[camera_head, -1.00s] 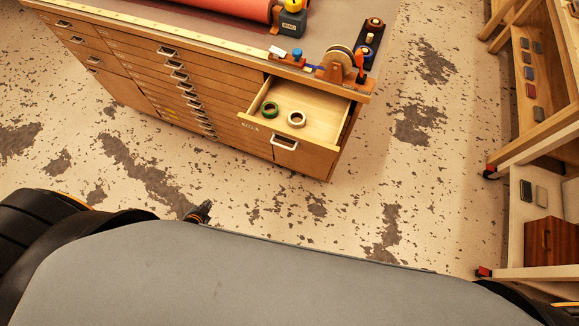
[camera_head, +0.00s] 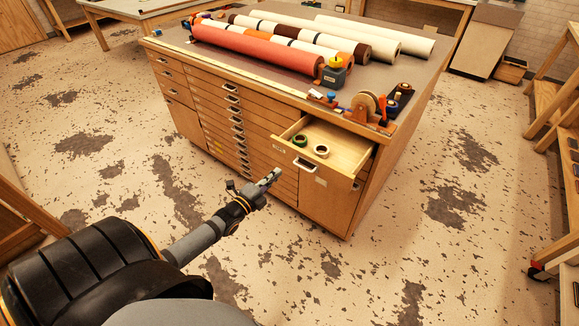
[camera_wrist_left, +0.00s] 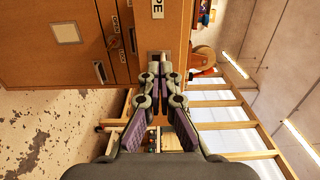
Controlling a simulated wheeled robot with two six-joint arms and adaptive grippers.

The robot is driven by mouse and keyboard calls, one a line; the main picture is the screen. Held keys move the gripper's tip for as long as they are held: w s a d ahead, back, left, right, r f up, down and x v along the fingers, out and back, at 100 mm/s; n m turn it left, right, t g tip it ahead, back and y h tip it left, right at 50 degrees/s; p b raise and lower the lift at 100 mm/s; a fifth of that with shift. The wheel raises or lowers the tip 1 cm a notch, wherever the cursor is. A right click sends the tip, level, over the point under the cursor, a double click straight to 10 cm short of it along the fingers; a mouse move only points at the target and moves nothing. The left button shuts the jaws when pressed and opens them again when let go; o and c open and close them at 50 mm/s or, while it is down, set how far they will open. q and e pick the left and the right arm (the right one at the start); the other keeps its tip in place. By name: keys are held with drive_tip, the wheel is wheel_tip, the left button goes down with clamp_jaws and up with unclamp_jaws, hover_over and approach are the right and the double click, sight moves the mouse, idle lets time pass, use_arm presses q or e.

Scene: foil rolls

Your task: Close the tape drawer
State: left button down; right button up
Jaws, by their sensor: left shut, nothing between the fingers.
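The tape drawer (camera_head: 345,146) is pulled out at the top right corner of the wooden cabinet (camera_head: 335,205). A green tape roll (camera_head: 300,141) and a pale tape roll (camera_head: 321,151) lie in it. Its front carries a metal handle (camera_head: 305,165). My left gripper (camera_head: 275,174) is shut and empty, just left of and below the drawer front in the head view. In the left wrist view, its fingertips (camera_wrist_left: 160,68) point at the lettered drawer front (camera_wrist_left: 172,35); I cannot tell whether they touch it. My right gripper is out of view.
Large rolls, one red (camera_head: 255,50), lie on the cabinet top, with a tape dispenser (camera_head: 367,106) above the drawer. Closed shallow drawers (camera_head: 238,130) fill the front left of the drawer. A wooden shelf (camera_head: 555,120) stands at the right. The floor between is clear.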

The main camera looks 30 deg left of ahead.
sight(294, 156)
use_arm(q)
drive_tip(key=w+b, duration=0.1)
drive_tip(key=w, duration=0.2)
drive_tip(key=w+b, duration=0.1)
drive_tip(key=w, duration=0.2)
drive_tip(key=shift+w+d+f+b, duration=0.15)
drive_tip(key=shift+w+f+b, duration=0.05)
drive_tip(key=shift+w+b, duration=0.15)
drive_tip(key=shift+w+d+r, duration=0.1)
drive_tip(key=shift+w, duration=0.45)
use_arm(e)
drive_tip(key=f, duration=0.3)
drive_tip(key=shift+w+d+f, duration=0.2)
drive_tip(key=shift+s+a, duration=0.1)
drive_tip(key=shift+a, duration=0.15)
use_arm(q)
drive_tip(key=shift+w, duration=0.15)
